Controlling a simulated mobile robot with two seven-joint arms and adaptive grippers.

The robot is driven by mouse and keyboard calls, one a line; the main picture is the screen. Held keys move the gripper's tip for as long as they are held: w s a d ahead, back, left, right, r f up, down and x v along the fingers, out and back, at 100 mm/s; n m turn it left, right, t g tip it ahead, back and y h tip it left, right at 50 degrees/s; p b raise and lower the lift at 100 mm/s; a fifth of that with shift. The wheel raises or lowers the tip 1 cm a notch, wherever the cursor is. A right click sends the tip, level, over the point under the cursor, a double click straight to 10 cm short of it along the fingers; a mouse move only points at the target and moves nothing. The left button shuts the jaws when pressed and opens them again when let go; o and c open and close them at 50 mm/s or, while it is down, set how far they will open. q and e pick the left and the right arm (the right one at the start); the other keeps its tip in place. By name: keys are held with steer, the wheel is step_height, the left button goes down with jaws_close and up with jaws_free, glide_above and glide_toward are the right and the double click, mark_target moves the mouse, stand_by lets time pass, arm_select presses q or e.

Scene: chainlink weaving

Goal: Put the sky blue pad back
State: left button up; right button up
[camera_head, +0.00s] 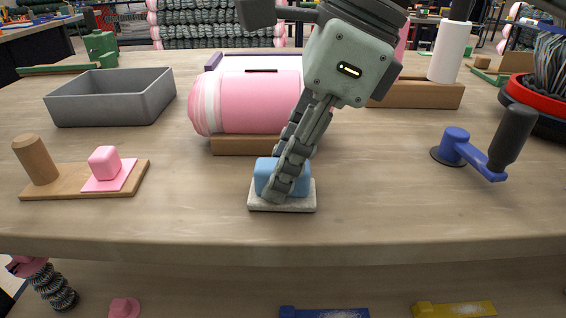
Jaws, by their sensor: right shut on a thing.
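The sky blue pad (266,176) is a small rounded block at the front middle of the table. Under it is a flat light grey slab (283,208). My right gripper (279,190) comes down from above and is shut on the sky blue pad. Its fingers cover the pad's middle and right part. I cannot tell whether the pad touches the slab or is slightly raised. My left gripper is not in view.
A pink roll (245,100) lies on a wooden cradle behind my right gripper. A grey tray (112,105) and a wooden board (60,187) with a pink block (104,162) stand left. A blue crank (470,153) stands right. The table front between is clear.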

steer(key=o, duration=1)
